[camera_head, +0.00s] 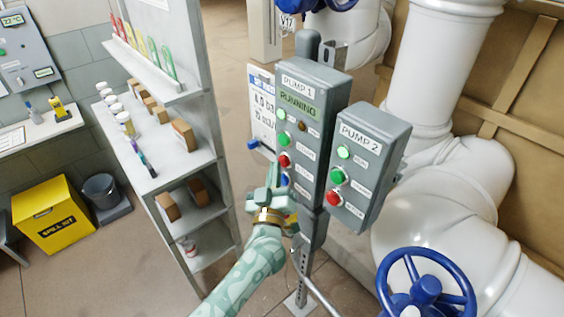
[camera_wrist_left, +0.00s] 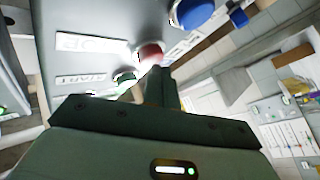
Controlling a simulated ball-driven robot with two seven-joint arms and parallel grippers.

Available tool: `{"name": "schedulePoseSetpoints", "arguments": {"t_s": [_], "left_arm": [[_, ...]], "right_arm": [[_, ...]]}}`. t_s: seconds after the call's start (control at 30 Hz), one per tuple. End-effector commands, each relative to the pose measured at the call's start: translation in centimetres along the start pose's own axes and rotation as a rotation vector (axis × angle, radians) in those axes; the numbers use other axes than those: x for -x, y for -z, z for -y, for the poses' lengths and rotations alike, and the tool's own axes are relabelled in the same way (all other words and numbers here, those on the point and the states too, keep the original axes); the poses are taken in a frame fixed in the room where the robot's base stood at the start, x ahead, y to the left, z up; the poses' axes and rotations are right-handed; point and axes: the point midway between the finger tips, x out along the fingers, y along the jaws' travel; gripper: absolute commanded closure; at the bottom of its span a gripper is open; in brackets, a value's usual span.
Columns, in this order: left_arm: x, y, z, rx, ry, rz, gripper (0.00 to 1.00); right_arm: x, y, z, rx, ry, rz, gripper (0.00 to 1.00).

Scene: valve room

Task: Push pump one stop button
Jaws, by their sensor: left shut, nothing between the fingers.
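The grey PUMP 1 box (camera_head: 318,85) stands on a post near the middle of the head view, its display reading RUNNING. Its red button (camera_head: 284,160) is the stop button; in the wrist view the red button (camera_wrist_left: 150,50) sits beside a label that appears to read STOP. My left gripper (camera_head: 273,172) is shut and empty, just in front of the red button. In the wrist view its closed fingers (camera_wrist_left: 159,77) point at the red button and end at its lower edge. I cannot tell whether they touch it. My right gripper is not in view.
On the same box, a green button (camera_head: 282,139) is above the red one and a blue button (camera_head: 284,180) below, partly near my gripper. The PUMP 2 box (camera_head: 370,155) with its own buttons is close on the right. A shelf unit (camera_head: 175,150) stands left.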

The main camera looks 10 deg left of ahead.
Motion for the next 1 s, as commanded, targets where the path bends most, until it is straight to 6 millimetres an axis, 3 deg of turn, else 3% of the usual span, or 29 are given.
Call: {"name": "schedulePoseSetpoints", "arguments": {"t_s": [1.0], "left_arm": [[-0.47, -0.29, -0.36, 0.000, -0.001, 0.000, 1.00]], "right_arm": [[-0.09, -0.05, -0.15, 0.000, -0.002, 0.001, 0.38]]}}
